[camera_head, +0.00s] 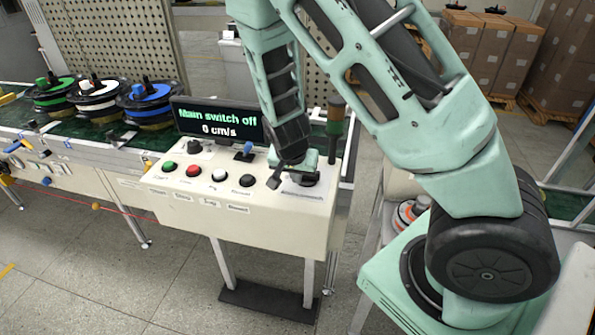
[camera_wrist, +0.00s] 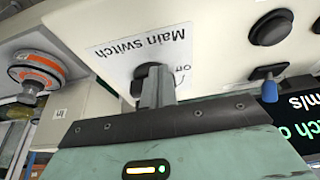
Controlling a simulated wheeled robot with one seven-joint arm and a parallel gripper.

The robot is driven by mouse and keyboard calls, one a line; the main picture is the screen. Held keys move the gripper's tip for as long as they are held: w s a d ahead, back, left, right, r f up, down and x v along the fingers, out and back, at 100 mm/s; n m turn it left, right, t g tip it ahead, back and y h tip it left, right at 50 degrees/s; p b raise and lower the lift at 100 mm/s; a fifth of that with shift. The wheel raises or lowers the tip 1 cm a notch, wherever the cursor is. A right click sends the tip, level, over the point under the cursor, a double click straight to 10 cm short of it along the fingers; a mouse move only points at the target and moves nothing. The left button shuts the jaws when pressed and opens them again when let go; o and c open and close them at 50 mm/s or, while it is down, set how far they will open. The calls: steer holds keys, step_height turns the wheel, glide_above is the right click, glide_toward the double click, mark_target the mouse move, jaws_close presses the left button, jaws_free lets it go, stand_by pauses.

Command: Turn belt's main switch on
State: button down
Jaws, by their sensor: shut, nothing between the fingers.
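The main switch is a black knob (camera_wrist: 141,84) on a white label (camera_wrist: 118,56) reading "Main Switch", seen upside down in the wrist view. The word "Off" shows to the right of the knob. My gripper (camera_wrist: 157,88) is shut with nothing held. Its narrow grey fingers are in front of the knob and hide much of it; I cannot tell if they touch it. In the head view my gripper is low over the right end of the cream control box (camera_head: 225,210). The display (camera_head: 215,120) reads "Main switch off" and "0 cm/s".
Green (camera_head: 169,166), red (camera_head: 193,171), white (camera_head: 219,175) and black (camera_head: 246,180) buttons line the box, left of my gripper. A blue-tipped lever (camera_head: 247,148) stands behind them. A dark signal post (camera_head: 335,130) rises close to the right. Reels (camera_head: 97,98) sit on the belt.

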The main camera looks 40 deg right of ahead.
steer(key=shift+w+d, duration=0.4)
steer(key=shift+d, duration=0.1)
steer(key=shift+w+r+m+g+h+p, duration=0.1)
steer(key=shift+w+m+g+h+p, duration=0.25)
steer(key=shift+m+p, duration=0.85)
steer(key=shift+w+r+m+g+p, duration=0.1)
steer(key=shift+w+m+g+p, duration=0.35)
steer(key=shift+m+p, duration=0.7)
steer(key=m+p, duration=0.1)
steer(key=m, duration=0.1)
steer(key=w+m+g+p, duration=0.1)
steer(key=m, duration=0.1)
steer(key=shift+w+d+g, duration=0.15)
steer(key=shift+d+g, duration=0.15)
steer(key=shift+d, duration=0.1)
steer(key=m, duration=0.1)
steer(key=m+g, duration=0.1)
steer(key=m, duration=0.1)
steer(key=w+d+m, duration=0.1)
steer(key=shift+f+m+g, duration=0.25)
steer(key=shift+m+g, duration=0.05)
steer(key=shift+m, duration=0.05)
steer(key=m, duration=0.1)
steer(key=d+m+g+y+b, duration=0.1)
steer(key=m, duration=0.1)
steer(key=shift+w+d+m, duration=0.1)
steer(key=shift+w+m, duration=0.1)
steer(key=shift+m, duration=0.1)
steer(key=shift+d, duration=0.15)
steer(key=shift+w, duration=0.15)
